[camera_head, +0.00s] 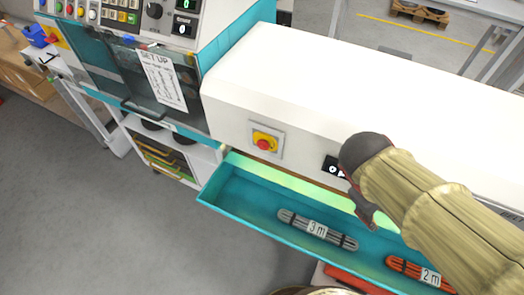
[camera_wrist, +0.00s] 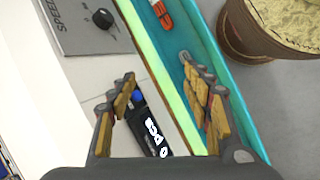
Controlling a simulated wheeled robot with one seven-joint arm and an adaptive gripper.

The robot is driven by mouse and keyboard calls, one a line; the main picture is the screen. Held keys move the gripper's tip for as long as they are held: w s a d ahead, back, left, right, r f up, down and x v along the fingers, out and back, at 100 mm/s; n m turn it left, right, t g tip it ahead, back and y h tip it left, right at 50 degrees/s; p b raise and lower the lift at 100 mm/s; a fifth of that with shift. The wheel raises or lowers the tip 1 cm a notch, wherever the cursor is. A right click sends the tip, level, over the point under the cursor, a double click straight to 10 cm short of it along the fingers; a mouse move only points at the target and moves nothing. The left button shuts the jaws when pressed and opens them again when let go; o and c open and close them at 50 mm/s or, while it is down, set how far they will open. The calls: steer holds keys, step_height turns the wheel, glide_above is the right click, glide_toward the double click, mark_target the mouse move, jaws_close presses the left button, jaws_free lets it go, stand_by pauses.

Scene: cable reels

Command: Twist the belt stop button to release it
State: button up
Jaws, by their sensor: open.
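The belt stop button (camera_head: 265,143) is a red knob on a yellow plate, set in a grey box on the front of the white machine housing. It shows in the head view only. My gripper (camera_head: 366,190) is to the right of the button, in front of the housing and over the teal tray, apart from the button. In the wrist view my gripper (camera_wrist: 165,85) is open, with nothing between its fingers.
The teal tray (camera_head: 232,205) runs below the housing, holding a grey cable bundle (camera_head: 318,229) marked 3 m and an orange bundle (camera_head: 420,271) marked 2 m. Floor at lower left is clear.

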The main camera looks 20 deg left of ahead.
steer(key=w+a+f+n+t+h, duration=0.3)
steer(key=w+a+f+n, duration=0.15)
steer(key=a+n, duration=0.3)
steer(key=n+t+y+b, duration=0.3)
steer(key=n+t+y, duration=0.3)
steer(key=n+t, duration=0.95)
glide_toward(262, 148)
step_height(262, 148, up, 2)
steer(key=w+n+g, duration=0.1)
steer(key=n+g, duration=0.2)
steer(key=n, duration=0.1)
steer(key=w, duration=0.5)
steer(key=w+b, duration=0.1)
steer(key=w, duration=0.1)
steer(key=shift+w+d+r, duration=0.3)
steer(key=shift+c, duration=0.7)
steer(key=c, duration=1)
